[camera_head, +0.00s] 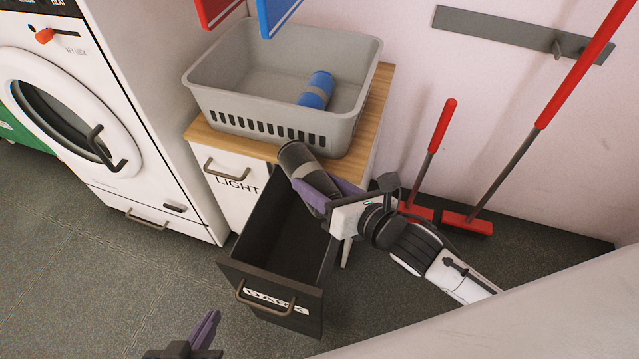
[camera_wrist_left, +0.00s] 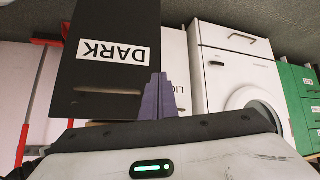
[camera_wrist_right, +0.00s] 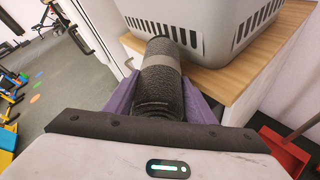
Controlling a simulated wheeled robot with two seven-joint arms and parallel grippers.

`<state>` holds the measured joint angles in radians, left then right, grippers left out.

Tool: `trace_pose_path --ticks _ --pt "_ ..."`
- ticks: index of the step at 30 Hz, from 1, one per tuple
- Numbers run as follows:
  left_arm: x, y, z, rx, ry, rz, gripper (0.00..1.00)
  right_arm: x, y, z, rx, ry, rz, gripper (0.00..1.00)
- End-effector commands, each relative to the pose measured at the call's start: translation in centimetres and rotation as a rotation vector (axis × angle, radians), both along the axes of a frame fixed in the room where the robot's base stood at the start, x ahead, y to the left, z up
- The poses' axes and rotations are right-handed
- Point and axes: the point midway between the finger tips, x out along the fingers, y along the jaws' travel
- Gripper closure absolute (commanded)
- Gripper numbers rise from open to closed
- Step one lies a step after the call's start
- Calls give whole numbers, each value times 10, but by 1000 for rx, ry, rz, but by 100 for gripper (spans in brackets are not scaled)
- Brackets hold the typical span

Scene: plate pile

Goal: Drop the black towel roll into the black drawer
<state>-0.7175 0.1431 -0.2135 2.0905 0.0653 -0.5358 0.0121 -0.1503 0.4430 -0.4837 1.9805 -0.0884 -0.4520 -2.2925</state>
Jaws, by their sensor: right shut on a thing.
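The black towel roll (camera_head: 304,166) has a grey band and is held by my right gripper (camera_head: 316,189). The roll is tilted, above the back part of the open black drawer (camera_head: 262,277), whose front is labelled DARK. In the right wrist view the roll (camera_wrist_right: 160,80) sits between the purple fingers (camera_wrist_right: 163,92). The drawer front also shows in the left wrist view (camera_wrist_left: 105,90). My left gripper (camera_head: 205,330) is low at the bottom edge, in front of the drawer; its purple fingers look close together in the left wrist view (camera_wrist_left: 158,95).
A grey basket (camera_head: 240,100) with a blue roll (camera_head: 317,90) stands on the wooden cabinet top (camera_head: 375,105). The LIGHT drawer (camera_head: 235,185) is shut beside the open drawer. A white washer (camera_head: 150,90) stands left. Red brooms (camera_head: 465,222) lean at the right wall.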

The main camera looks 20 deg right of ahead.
Motion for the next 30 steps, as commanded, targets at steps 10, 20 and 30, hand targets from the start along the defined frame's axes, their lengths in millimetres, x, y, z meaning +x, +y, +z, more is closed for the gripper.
trace_pose_path --ticks 10,20,30 --pt "-1 1 1 0 -1 -1 100 0 0 1 2 -1 0 28" --pt "-2 1 0 3 4 -1 100 -7 -3 3 -1 2 0 28" --pt "-3 3 7 18 11 -9 100 -62 -26 26 -2 3 2 28"
